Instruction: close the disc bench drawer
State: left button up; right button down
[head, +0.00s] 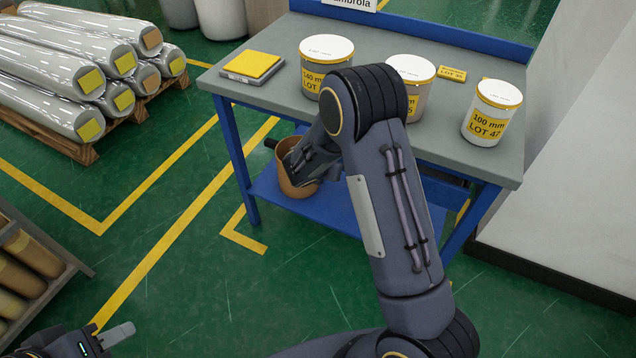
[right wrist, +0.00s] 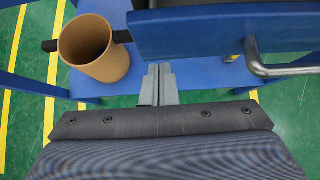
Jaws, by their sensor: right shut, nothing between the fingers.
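The disc bench (head: 420,140) has a grey top and blue legs. In the right wrist view a blue drawer front (right wrist: 215,32) with a bent metal handle (right wrist: 280,68) is at upper right. How far the drawer stands out I cannot tell; my right arm hides it in the head view. My right gripper (right wrist: 160,72) is shut and empty, its fingertips just below the drawer front's lower left part in the picture; contact is unclear. My left gripper (head: 112,338) is at the lower left of the head view, far from the bench, partly cut off.
A brown open tube (right wrist: 97,50) with a dark bar behind it is by the blue lower shelf (head: 340,207). White tubs (head: 325,65) stand on the bench. Wrapped rolls (head: 60,75) lie on a pallet at left. A pale wall (head: 570,190) is at right.

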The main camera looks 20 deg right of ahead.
pick_arm(q)
jog(key=shift+s+a+r+p, duration=0.2)
jog(key=shift+s+r+p, duration=0.2)
jog(key=shift+s, duration=0.15)
pick_arm(e)
jog(key=f+v, duration=0.1)
jog(key=v, duration=1)
jog(key=shift+s+a, duration=0.45)
jog(key=shift+a, duration=0.05)
